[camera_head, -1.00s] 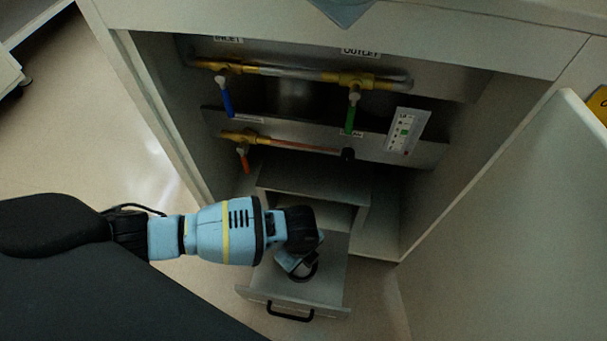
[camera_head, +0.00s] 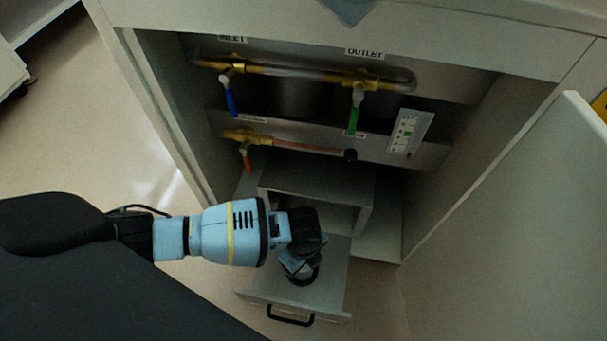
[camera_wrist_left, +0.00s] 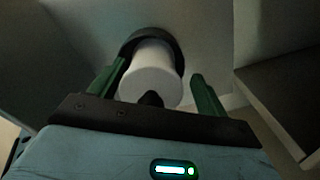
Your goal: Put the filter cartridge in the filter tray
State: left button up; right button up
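The filter tray (camera_head: 325,290) is a grey pulled-out drawer low in the cabinet, with a black handle at its front. My left gripper (camera_head: 301,268) points down over the tray. In the left wrist view the filter cartridge (camera_wrist_left: 152,78), a white cylinder, stands between the green fingers of my left gripper (camera_wrist_left: 159,72). A gap shows on its right side, and the left finger is close to it. A dark ring (camera_wrist_left: 168,38) surrounds its far end, at the tray surface. In the head view my gripper hides the cartridge. My right gripper is out of view.
A grey housing (camera_head: 315,180) stands behind the tray. Above are pipes with a blue valve handle (camera_head: 230,101), a green one (camera_head: 355,112) and a red one (camera_head: 246,160). An open cabinet door (camera_head: 510,220) stands to the right. Floor is clear at left.

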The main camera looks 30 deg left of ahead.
pick_arm(q)
jog(key=shift+s+a+f, duration=0.35)
jog(key=shift+s+f, duration=0.05)
jog(key=shift+f, duration=0.1)
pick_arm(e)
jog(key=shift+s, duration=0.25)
pick_arm(q)
jog(key=shift+r, duration=0.2)
jog(key=r+p, duration=0.3)
jog(key=r, duration=0.3)
jog(key=r+p, duration=0.3)
jog(key=r, duration=0.3)
jog(key=shift+w+r, duration=0.2)
jog(key=shift+r, duration=0.25)
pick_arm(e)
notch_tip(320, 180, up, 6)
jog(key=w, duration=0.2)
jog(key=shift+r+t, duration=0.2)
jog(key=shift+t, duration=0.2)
pick_arm(q)
jog(key=shift+d, duration=0.1)
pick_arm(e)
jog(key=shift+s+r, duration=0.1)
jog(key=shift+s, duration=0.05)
